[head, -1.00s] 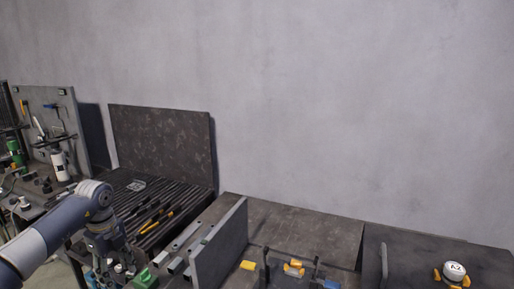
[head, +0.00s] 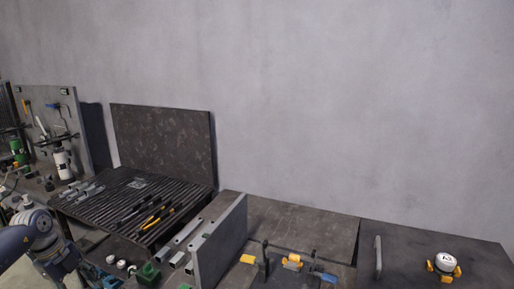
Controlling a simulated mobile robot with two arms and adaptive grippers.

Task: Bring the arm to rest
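My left arm (head: 38,245) comes in at the lower left corner of the head view. Its wrist joint shows, and the gripper end runs down toward the bottom edge, where I cannot make out the fingers. Several galvanized pieces (head: 85,190) lie at the left of the dark slatted table (head: 120,184). Other grey metal profiles (head: 186,233) lie beside a grey upright plate (head: 220,243). My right gripper is not in view.
Pens or tools with yellow parts (head: 158,216) lie on the slatted table. A green block (head: 147,273) sits in front of it. Yellow clamps (head: 292,262) stand at bottom centre. A round white-topped item (head: 445,262) with yellow feet sits on the right bench. A pegboard (head: 58,120) stands far left.

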